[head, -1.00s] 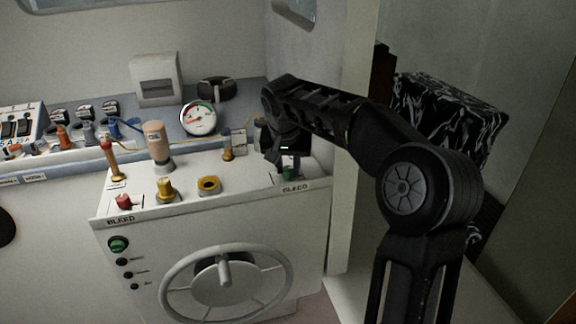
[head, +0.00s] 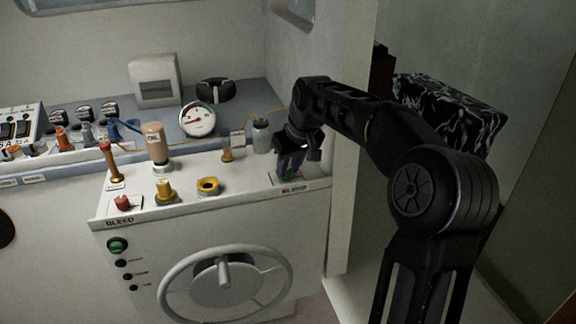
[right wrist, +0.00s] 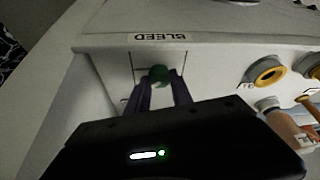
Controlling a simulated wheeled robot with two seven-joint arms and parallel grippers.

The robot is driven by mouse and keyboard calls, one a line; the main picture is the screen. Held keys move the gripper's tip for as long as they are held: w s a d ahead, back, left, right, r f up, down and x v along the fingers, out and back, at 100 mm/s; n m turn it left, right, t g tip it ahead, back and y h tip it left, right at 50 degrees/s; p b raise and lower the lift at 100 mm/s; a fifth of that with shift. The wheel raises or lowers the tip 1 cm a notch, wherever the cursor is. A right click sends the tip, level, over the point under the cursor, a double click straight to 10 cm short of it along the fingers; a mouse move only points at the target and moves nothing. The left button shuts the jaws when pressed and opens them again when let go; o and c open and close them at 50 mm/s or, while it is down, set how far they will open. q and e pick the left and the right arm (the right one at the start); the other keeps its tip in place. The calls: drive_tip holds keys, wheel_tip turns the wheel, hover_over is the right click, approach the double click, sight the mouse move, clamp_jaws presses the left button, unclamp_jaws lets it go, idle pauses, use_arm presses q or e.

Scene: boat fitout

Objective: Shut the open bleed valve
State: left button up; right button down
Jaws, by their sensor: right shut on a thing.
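A green bleed valve knob (right wrist: 159,74) sits on top of the white console by a BLEED label (right wrist: 160,37) in the right wrist view. My right gripper (right wrist: 160,86) is shut on it, one finger on each side. In the head view my right gripper (head: 291,166) covers that valve, above the right BLEED label (head: 292,189). A red bleed valve knob (head: 123,201) is at the console's left front corner, above the other BLEED label (head: 119,221). My left gripper is not in view.
The white console (head: 245,215) carries yellow fittings (head: 208,186), a tan-topped cylinder (head: 156,140) and a handwheel (head: 223,282) on its front. A gauge (head: 198,119) stands behind. A wall edge (head: 348,150) is close right of my right gripper.

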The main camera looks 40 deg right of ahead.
sight(289, 170)
drive_tip(key=n+y+p, duration=0.1)
drive_tip(key=n, duration=0.3)
drive_tip(key=shift+d+n+y, duration=0.1)
drive_tip(key=shift+n+y, duration=0.2)
drive_tip(key=shift+y, duration=0.1)
drive_tip(key=c, duration=1.1)
unclamp_jaws()
wheel_tip(289, 170, up, 10)
drive_tip(key=shift+r, duration=0.1)
